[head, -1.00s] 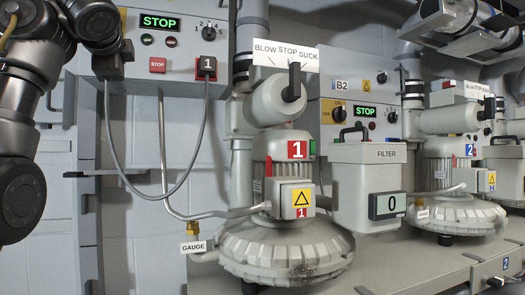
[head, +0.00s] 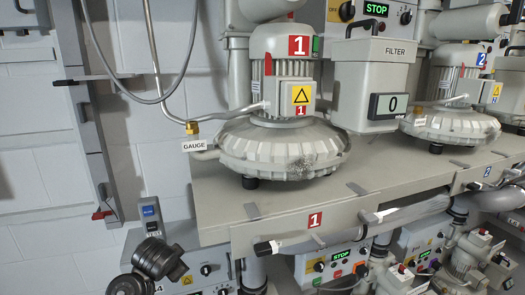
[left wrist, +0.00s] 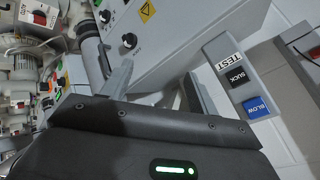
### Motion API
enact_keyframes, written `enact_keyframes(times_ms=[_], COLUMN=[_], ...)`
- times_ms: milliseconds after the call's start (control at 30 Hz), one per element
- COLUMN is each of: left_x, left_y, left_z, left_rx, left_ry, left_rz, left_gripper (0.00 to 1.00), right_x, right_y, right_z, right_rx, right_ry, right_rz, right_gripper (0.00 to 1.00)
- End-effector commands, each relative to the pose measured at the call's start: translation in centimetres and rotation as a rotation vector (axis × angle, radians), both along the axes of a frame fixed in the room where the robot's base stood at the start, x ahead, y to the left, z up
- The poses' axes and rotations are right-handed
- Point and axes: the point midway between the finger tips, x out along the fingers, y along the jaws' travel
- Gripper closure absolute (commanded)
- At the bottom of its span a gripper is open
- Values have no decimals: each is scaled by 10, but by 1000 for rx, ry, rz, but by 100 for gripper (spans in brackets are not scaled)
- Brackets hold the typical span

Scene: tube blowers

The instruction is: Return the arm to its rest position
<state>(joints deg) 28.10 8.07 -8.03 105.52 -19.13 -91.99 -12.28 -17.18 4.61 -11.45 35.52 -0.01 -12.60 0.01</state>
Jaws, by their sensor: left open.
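My left arm (head: 155,265) shows as dark rounded joints at the lower left of the head view, low beside the control box under the bench. In the left wrist view my left gripper (left wrist: 158,88) has its two grey fingers apart with nothing between them. The fingers overlap the grey box in that view; I cannot tell whether they touch it. My right gripper is in neither view.
Blower 1 (head: 282,148) stands on the bench (head: 230,205), with a filter box (head: 369,80) beside it. A TEST/SUCK/BLOW panel (left wrist: 237,75) stands close to the left gripper. Hoses and smaller blowers crowd below the bench; bare wall (head: 40,190) lies left.

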Motion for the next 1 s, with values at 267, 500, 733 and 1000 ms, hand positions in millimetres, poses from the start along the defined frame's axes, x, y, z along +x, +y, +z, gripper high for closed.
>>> enact_keyframes(times_ms=[267, 500, 733, 1000], left_x=[-178, -284, -349, -392], left_y=[-9, -11, -11, -10], left_z=[-131, -161, -166, -178], left_rx=[-198, -298, -351, -387], left_ry=[181, 278, 339, 389], left_rz=[157, 271, 352, 419], left_gripper=[40, 40, 40, 40], right_x=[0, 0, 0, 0], right_y=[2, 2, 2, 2], right_z=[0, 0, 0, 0], right_rx=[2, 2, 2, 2], right_ry=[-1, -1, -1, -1], right_rz=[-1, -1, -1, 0], right_gripper=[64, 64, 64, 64])
